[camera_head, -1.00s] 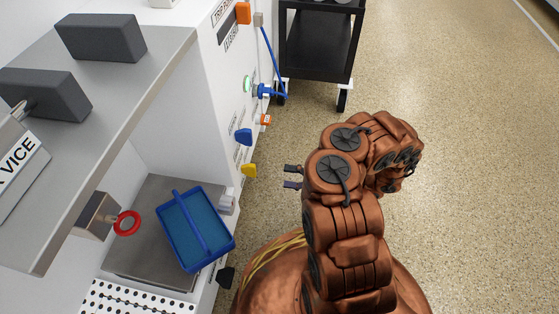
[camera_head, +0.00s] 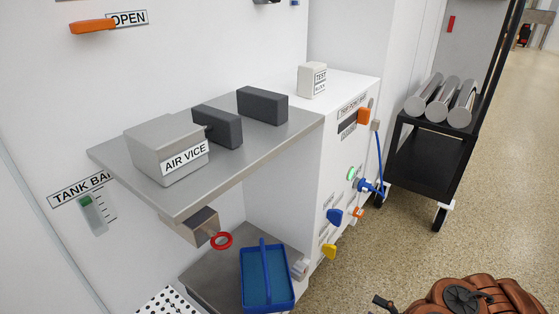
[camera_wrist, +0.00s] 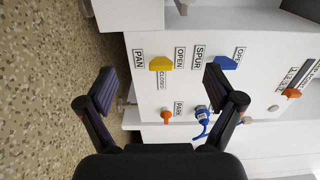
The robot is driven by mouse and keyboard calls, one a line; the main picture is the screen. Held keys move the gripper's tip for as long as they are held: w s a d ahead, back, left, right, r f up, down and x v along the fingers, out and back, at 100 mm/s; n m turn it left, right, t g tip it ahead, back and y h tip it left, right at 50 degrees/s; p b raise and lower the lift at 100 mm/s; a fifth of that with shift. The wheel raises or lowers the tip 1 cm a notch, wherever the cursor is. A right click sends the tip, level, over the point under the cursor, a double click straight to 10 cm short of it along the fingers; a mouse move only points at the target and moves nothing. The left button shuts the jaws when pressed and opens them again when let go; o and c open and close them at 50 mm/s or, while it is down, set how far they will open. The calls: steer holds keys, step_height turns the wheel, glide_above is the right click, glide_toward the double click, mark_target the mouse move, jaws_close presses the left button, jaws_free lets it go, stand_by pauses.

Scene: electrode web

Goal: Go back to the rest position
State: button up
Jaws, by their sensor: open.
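My gripper (camera_wrist: 160,95) is open and empty in the wrist view, its two dark fingers spread apart. Beyond it is the white cabinet side with a yellow handle (camera_wrist: 160,64) labelled PAN, a blue handle (camera_wrist: 228,62) labelled SPUR and an orange PARK knob (camera_wrist: 167,115). Nothing lies between the fingers. In the head view my copper arm shows at the bottom right, and one dark finger tip of the gripper shows at its left end, right of the yellow handle (camera_head: 329,251) and apart from it.
A steel shelf (camera_head: 275,140) carries the air vice (camera_head: 165,150). A blue tray (camera_head: 285,290) sits below it. A black cart (camera_head: 430,165) holding metal cylinders (camera_head: 462,103) stands at the right. The speckled floor (camera_head: 500,210) beside the cart is clear.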

steer(key=w+a+r+n+g+y+p, duration=0.15)
steer(key=a+r+n+g+p, duration=0.3)
steer(key=r, duration=0.85)
steer(key=w+a+r+n+g+y+p, duration=0.1)
steer(key=a+r+g+y+p, duration=0.2)
steer(key=a+r+p, duration=0.7)
steer(key=s+a+r+n+g+h+p, duration=0.1)
steer(key=s+a+r+n+g+p, duration=0.15)
steer(key=r, duration=0.65)
steer(key=s+a+r+n+g+h+p, duration=0.1)
steer(key=s+a+r+g+h+p, duration=0.15)
steer(key=r, duration=0.55)
steer(key=s+a+r+n+g+p, duration=0.1)
steer(key=s+a+r+g+p, duration=0.15)
steer(key=r, duration=0.65)
steer(key=s+r+n+g+h+p, duration=0.1)
steer(key=s+r+g+h+p, duration=0.1)
steer(key=s+r+h+p, duration=0.8)
steer(key=s+d+r+m+t+h+p, duration=0.1)
steer(key=s+d+r+p, duration=0.3)
steer(key=r, duration=0.3)
steer(key=s+d+r+m+t+h+p, duration=0.1)
steer(key=s+d+r+t+h+p, duration=0.1)
steer(key=s+d+r+p, duration=0.2)
steer(key=s+d+r+m+t+h+p, duration=0.1)
steer(key=s+r+p, duration=0.4)
steer(key=r, duration=0.5)
steer(key=d+m+h+p, duration=0.1)
steer(key=d+p, duration=0.1)
steer(key=shift+d, duration=0.4)
